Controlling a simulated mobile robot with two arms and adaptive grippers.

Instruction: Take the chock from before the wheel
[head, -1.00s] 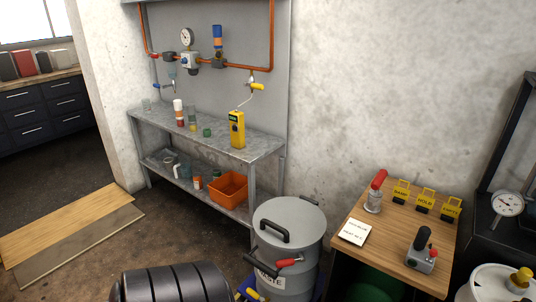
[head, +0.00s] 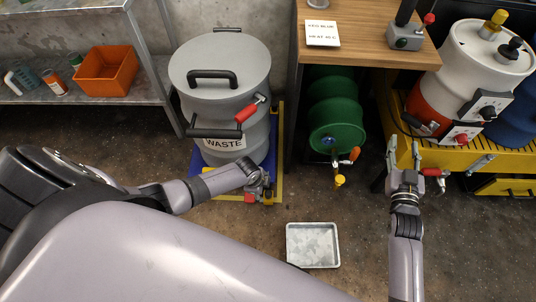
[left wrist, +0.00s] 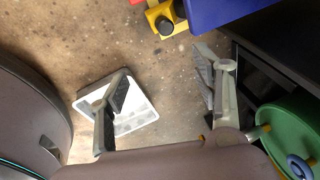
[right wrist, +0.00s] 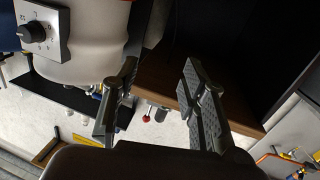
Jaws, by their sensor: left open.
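The grey waste drum (head: 218,75) stands on a blue platform (head: 197,160) with yellow edging. My left gripper (head: 263,191) is open at the platform's front right corner. A small red block (head: 249,198), possibly the chock, shows beside its fingers; its edge also shows in the left wrist view (left wrist: 137,2). In that view a yellow part with black round pieces (left wrist: 165,18), possibly the wheel, lies beyond the open fingers (left wrist: 163,68). I cannot tell wheel and chock apart for certain. My right gripper (head: 403,150) is open and empty in front of the yellow stand.
A metal tray (head: 313,246) lies on the floor to the right of my left gripper. A green drum (head: 337,125) with a tap lies under the wooden bench (head: 365,38). A yellow stand (head: 450,157) holds a white-and-orange drum (head: 470,62) at the right. The shelf (head: 90,90) is at the left.

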